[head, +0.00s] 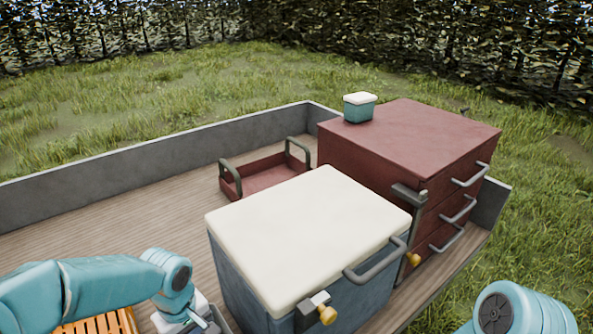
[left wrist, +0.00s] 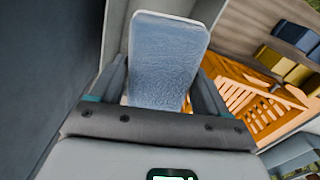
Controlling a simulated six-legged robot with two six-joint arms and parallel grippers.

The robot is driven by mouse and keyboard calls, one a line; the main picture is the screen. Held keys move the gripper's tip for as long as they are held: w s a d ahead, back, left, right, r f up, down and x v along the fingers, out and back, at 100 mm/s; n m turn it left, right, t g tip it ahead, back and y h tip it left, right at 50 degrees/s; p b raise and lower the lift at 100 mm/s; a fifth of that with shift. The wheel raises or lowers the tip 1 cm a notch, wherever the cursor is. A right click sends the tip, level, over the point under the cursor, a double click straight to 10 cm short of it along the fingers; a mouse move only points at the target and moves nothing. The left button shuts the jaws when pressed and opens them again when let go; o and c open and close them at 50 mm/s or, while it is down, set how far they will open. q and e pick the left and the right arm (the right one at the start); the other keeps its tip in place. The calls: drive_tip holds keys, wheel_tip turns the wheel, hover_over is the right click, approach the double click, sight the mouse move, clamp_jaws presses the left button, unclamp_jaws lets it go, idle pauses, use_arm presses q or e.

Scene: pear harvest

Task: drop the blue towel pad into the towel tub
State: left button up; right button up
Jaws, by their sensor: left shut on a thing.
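The blue towel pad (left wrist: 166,62) shows in the left wrist view as a pale blue, textured rectangle with rounded corners. My left gripper (left wrist: 163,95) is shut on it, with a finger on each side. In the head view my left gripper (head: 208,322) is low at the bottom edge, beside the left side of the big cooler, and the pad cannot be made out there. I cannot tell for sure which thing is the towel tub. My right arm shows at the lower right of the head view, but its gripper is out of view.
A cooler with a cream lid (head: 305,235) stands close right of my left gripper. Behind it are a red drawer chest (head: 410,140) with a small teal, white-topped box (head: 360,107) on it, and a red handled tray (head: 232,188). An orange slatted crate (left wrist: 235,92) lies nearby.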

use_arm(q)
drive_tip(key=shift+s+a+f+n, duration=0.1)
drive_tip(key=shift+s+f+n, duration=0.05)
drive_tip(key=shift+f+n, duration=0.4)
wheel_tip(320, 180, down, 6)
drive_tip(key=b, duration=0.4)
drive_tip(key=shift+r, duration=0.15)
use_arm(e)
wheel_tip(320, 180, down, 5)
drive_tip(key=shift+r, duration=0.1)
drive_tip(key=shift+s, duration=0.1)
use_arm(q)
drive_tip(key=o, duration=0.9)
wheel_tip(320, 180, up, 16)
drive_tip(key=shift+r+p, duration=0.25)
drive_tip(key=shift+p, duration=0.75)
use_arm(e)
wheel_tip(320, 180, up, 2)
